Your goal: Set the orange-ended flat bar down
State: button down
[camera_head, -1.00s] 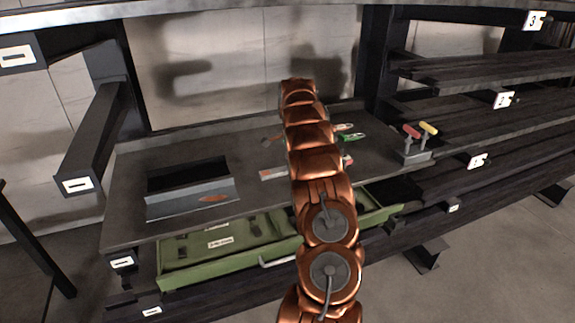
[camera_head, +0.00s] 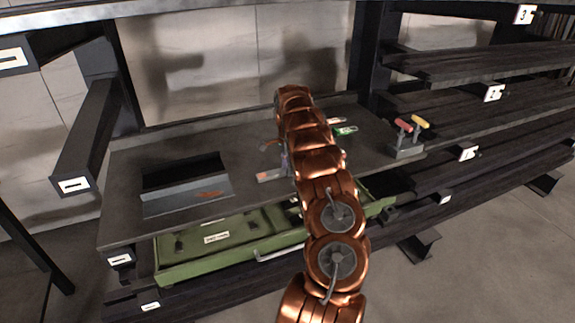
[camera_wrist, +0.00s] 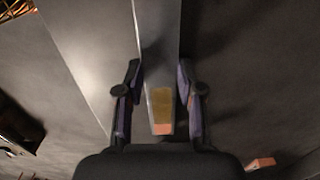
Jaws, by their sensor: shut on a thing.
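In the wrist view the orange-ended flat bar (camera_wrist: 159,45) runs from the top edge down between the fingers of my gripper (camera_wrist: 161,82). It is grey, with a yellowish patch and an orange end close to the palm. My gripper is shut on it. Grey surface lies behind the bar; I cannot tell whether the bar touches it. In the head view my arm hides most of the gripper and I cannot make out the bar for sure.
The grey worktop (camera_head: 125,190) carries a dark open box (camera_head: 185,185) at left, a small red-marked block (camera_head: 270,175), green-and-white items (camera_head: 344,129) and a stand with red and yellow handles (camera_head: 405,140). A green drawer (camera_head: 175,270) stands open below the front edge.

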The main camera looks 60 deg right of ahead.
jog(key=c, duration=0.7)
grip_release()
jog(key=shift+f, duration=0.1)
notch_tip(320, 180, up, 12)
jog(key=shift+r+b, duration=0.1)
jog(key=shift+b, duration=0.55)
